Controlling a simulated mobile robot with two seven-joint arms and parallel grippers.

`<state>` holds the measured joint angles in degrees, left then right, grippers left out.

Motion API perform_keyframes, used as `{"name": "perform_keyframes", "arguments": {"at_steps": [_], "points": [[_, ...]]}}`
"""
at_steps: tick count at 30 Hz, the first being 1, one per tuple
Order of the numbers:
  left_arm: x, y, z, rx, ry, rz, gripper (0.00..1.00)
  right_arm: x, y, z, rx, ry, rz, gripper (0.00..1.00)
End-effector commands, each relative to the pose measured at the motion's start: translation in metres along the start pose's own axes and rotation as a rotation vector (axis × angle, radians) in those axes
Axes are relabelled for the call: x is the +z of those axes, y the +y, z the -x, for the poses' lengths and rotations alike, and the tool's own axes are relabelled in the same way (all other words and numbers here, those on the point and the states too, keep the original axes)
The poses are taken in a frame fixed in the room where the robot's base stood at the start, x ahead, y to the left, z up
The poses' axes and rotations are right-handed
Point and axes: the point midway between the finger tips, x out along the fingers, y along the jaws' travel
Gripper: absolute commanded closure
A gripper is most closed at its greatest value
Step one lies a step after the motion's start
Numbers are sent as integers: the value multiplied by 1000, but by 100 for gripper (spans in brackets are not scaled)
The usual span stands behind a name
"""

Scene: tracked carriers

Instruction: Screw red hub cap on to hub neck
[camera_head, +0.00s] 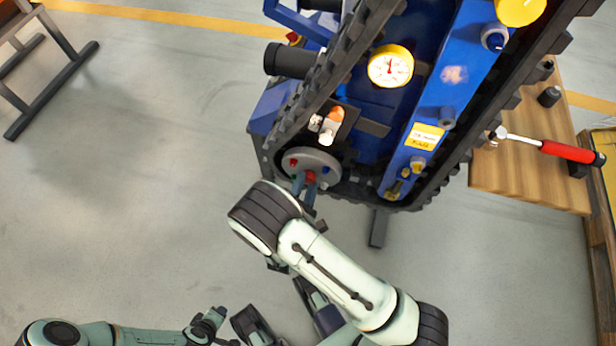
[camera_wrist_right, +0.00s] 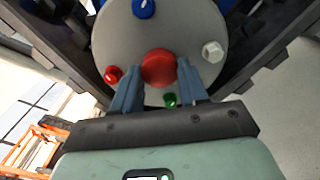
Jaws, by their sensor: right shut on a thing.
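The red hub cap (camera_wrist_right: 159,68) is at the middle of the grey wheel disc (camera_wrist_right: 196,32) in the right wrist view. In the head view the cap (camera_head: 311,177) shows as a small red spot on the disc (camera_head: 325,159). My right gripper (camera_wrist_right: 158,82) is shut on the red cap, with one blue-grey finger on each side; it also shows in the head view (camera_head: 305,184). The hub neck is hidden behind the cap, and I cannot tell how far the cap sits on it. My left gripper (camera_head: 208,322) is low in the head view, away from the carrier; its jaw state is unclear.
Around the disc are a red knob (camera_wrist_right: 113,74), a blue knob (camera_wrist_right: 144,8), a green knob (camera_wrist_right: 170,99) and a white hex nut (camera_wrist_right: 212,51). Black track (camera_head: 345,62) frames the blue carrier. A wooden table (camera_head: 520,175) with a red-handled hammer (camera_head: 566,151) stands right.

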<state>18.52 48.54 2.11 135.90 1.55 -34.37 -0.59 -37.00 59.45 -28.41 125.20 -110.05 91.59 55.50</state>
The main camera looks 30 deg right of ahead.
Motion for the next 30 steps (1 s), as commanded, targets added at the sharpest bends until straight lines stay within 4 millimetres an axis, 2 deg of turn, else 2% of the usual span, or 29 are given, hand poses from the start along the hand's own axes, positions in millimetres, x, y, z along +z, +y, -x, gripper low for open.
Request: {"name": "perform_keyframes", "arguments": {"at_steps": [4,7,18,21,30], "points": [[0,0,0,0,0,0,57,0,0,0,1,0,-11,83],[0,-1,-3,0,-1,0,57,0,0,0,0,-1,-102,83],[3,-6,-26,-3,-6,1,57,-2,-1,0,0,-1,-706,83],[3,-7,-30,-3,-7,1,57,-1,-1,0,1,-1,-809,83],[3,-7,-30,-3,-7,1,57,0,0,1,1,0,-850,83]]}}
